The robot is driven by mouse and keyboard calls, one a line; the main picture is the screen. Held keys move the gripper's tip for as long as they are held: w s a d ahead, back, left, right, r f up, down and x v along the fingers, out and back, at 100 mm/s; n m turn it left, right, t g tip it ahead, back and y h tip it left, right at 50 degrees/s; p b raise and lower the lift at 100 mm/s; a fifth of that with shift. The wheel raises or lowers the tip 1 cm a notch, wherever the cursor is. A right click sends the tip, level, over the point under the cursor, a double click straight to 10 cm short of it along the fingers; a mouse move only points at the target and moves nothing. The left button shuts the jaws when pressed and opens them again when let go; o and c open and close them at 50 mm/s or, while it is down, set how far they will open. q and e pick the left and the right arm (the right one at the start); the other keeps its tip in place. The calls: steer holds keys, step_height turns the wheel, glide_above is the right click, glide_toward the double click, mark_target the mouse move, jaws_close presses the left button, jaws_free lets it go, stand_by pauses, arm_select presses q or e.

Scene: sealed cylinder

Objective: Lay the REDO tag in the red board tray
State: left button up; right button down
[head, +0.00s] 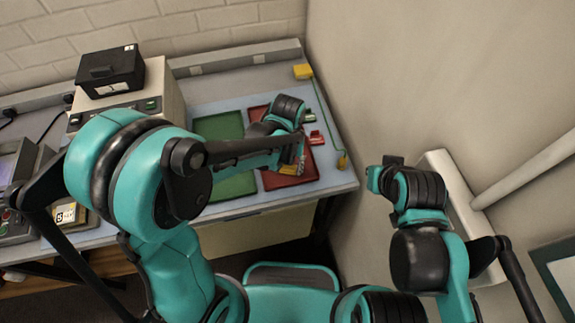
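The red board tray (308,172) lies on the bench near its right end, partly covered by my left arm. My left gripper (299,158) is over the tray's right part; its fingers are small and dark, and I cannot make out whether they hold anything. A yellow-brown item (290,169) shows in the tray just below the gripper. A small red tag-like piece (317,138) with a pale patch is at the tray's right edge; its lettering is too small to read, so I cannot confirm that it is the REDO tag. My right arm is folded at the right, its gripper not clearly visible.
A green tray (222,128) lies left of the red one. A small green piece (310,116) sits behind the red piece. A yellow block (303,72) with a green cord is at the back right. A black box (110,72) tops a pale machine (130,100). The wall closes the right side.

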mark_target(288, 170)
arm_select(q)
steer(key=shift+o, duration=1.2)
steer(key=shift+r, duration=0.2)
step_height(288, 170, up, 12)
steer(key=p, duration=0.4)
steer(key=s+a+r+t, duration=0.2)
steer(key=s+a+t, duration=0.1)
steer(key=a, duration=0.4)
steer(key=s+a+r+n+t, duration=0.1)
steer(key=s+a+r+t, duration=0.2)
steer(key=a, duration=0.4)
steer(key=shift+s+a+t, duration=0.25)
steer(key=shift+s+t, duration=0.35)
steer(key=shift+s, duration=0.2)
